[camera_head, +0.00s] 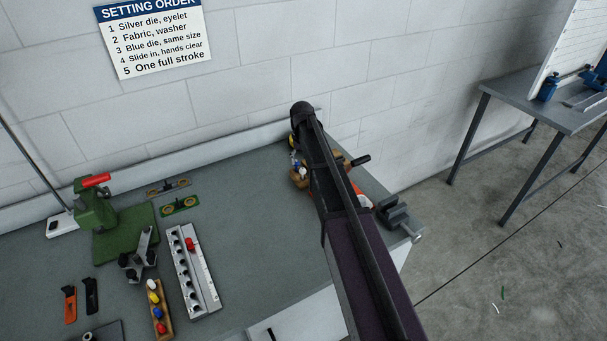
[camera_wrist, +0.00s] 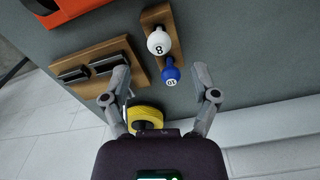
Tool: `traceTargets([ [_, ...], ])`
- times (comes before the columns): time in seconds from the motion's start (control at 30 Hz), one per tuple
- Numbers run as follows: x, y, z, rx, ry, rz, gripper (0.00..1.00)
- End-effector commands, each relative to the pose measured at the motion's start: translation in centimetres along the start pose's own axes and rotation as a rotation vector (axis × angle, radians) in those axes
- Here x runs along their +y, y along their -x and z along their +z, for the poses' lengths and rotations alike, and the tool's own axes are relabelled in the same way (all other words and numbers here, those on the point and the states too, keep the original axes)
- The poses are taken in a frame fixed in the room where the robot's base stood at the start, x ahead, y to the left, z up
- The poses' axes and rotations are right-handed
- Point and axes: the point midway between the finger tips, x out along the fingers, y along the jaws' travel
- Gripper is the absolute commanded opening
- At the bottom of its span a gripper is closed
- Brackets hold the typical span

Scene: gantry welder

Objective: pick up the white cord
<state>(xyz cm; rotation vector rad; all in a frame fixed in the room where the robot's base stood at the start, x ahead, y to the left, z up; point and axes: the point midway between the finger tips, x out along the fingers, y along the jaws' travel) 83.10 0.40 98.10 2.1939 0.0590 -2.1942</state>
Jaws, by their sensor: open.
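I cannot make out a loose white cord for certain. The clearest white item near my gripper is a white ball-shaped piece (camera_wrist: 159,42) marked 8, on a wooden holder (camera_wrist: 156,16) in the wrist view. A blue ball-shaped piece (camera_wrist: 171,75) marked 10 sits beside it. My gripper (camera_wrist: 160,70) is open and empty, its fingers spread with the blue piece between the tips in the picture. The white piece lies just past the tips. In the head view a small white piece (camera_head: 302,173) shows beside my arm, which hides much of that area.
A yellow-and-black round item (camera_wrist: 146,117) lies between the finger bases in the picture. A wooden block with dark metal bars (camera_wrist: 92,70) is at left. The wall meets the bench close by. A green press (camera_head: 95,208) and racks stand at left; the bench middle is clear.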

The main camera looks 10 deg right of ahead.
Motion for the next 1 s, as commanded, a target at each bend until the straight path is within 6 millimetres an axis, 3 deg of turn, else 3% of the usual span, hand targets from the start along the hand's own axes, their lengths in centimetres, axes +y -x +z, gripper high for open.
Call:
traceTargets([
  [1.0, 0.2, -5.2, 0.3, 0.000, -0.002, 0.000, 0.77],
])
